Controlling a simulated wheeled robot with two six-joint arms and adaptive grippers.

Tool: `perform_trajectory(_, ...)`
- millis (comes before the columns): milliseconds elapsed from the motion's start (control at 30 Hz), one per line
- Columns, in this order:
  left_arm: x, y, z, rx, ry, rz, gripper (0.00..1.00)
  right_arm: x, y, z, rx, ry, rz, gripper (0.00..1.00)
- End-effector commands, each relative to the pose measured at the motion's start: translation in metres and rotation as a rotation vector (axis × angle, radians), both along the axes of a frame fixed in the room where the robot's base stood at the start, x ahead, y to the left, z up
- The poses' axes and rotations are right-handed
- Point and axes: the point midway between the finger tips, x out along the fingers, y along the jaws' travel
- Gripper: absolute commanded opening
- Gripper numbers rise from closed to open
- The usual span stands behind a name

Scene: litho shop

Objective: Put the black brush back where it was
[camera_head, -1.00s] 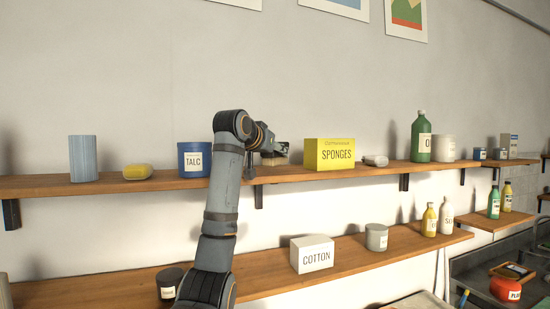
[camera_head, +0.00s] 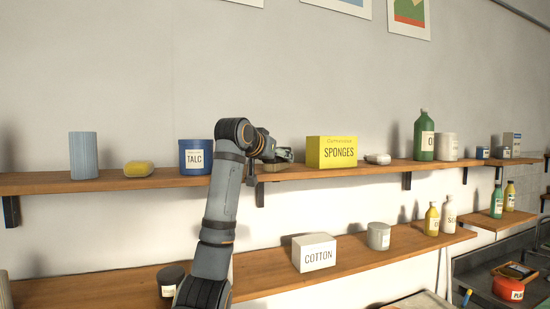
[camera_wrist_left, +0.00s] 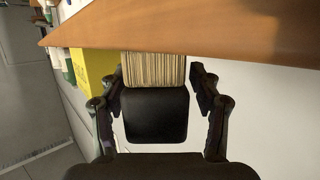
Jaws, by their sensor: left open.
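The black brush (camera_wrist_left: 156,115) shows in the left wrist view, its dark block towards me and its pale tan bristles pointing to the wooden shelf (camera_wrist_left: 200,28). My left gripper (camera_wrist_left: 153,77) is open, one finger on each side of the brush, with gaps visible between fingers and brush. In the head view my left gripper (camera_head: 276,154) is at the upper shelf (camera_head: 350,171), between the blue talc tub (camera_head: 196,157) and the yellow sponges box (camera_head: 331,152). The brush is small and partly hidden there. My right gripper is not in view.
On the upper shelf stand a blue ribbed cup (camera_head: 83,156), a yellow sponge (camera_head: 138,168), a pale soap-like item (camera_head: 377,159) and a green bottle (camera_head: 424,136). The lower shelf below my arm holds a cotton box (camera_head: 314,252) and a grey tub (camera_head: 379,236).

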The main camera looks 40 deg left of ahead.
Motion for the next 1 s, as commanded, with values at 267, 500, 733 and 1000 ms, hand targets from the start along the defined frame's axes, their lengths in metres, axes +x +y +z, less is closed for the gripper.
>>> perform_trajectory(267, -0.039, -0.012, 0.013, 0.002, -0.008, -0.001, 0.63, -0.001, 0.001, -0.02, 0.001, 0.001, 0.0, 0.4)
perform_trajectory(500, -0.089, -0.029, 0.031, 0.0, -0.005, -0.001, 0.63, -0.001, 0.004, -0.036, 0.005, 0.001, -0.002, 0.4)
perform_trajectory(733, -0.109, -0.035, 0.038, 0.001, 0.0, -0.001, 0.63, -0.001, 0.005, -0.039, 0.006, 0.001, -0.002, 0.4)
perform_trajectory(1000, -0.11, -0.035, 0.039, 0.0, 0.0, 0.0, 0.63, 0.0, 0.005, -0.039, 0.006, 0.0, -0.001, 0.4)
